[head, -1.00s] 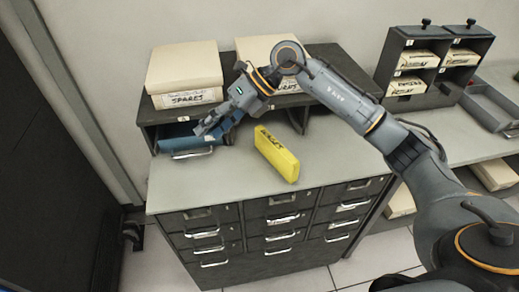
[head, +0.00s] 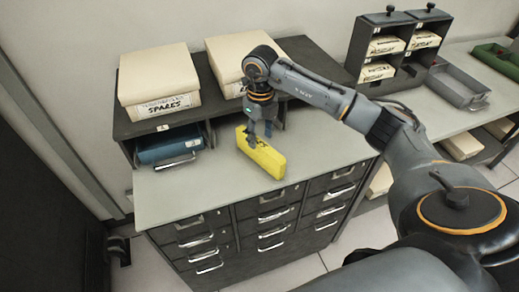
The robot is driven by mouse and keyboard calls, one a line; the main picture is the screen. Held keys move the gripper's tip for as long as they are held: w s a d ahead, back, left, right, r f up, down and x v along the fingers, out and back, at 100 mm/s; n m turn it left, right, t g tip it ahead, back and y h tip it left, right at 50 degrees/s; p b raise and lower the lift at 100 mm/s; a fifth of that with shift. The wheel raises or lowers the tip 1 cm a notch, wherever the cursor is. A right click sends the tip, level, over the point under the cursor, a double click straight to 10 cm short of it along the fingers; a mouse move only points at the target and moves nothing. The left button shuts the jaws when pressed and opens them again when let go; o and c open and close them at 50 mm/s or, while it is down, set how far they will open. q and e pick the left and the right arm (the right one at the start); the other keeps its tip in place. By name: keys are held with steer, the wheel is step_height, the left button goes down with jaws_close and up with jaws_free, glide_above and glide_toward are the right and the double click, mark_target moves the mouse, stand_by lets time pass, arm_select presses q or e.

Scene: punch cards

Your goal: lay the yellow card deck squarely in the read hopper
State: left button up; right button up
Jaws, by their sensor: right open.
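The yellow card deck (head: 266,158) lies on the grey top of the drawer cabinet, slanting from upper left to lower right. My right gripper (head: 260,138) is open and points down over the deck's far left end. Its fingers hide part of the deck's lettering. I cannot tell whether they touch it. I cannot tell which thing in view is the read hopper. My left gripper is out of view.
A dark shelf (head: 210,111) at the cabinet's back carries a SPARES box (head: 160,85) and another cream box (head: 225,62). A grey tray (head: 455,88) and green tray (head: 497,59) stand right. The cabinet top's left front is clear.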

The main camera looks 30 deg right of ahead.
mark_target(259, 142)
steer(key=f+p, duration=0.1)
steer(key=f, duration=0.2)
steer(key=f+p, duration=0.1)
steer(key=f, duration=0.1)
steer(key=shift+a+p, duration=0.25)
steer(key=shift+p, duration=0.05)
steer(key=shift+f, duration=0.2)
jaws_close()
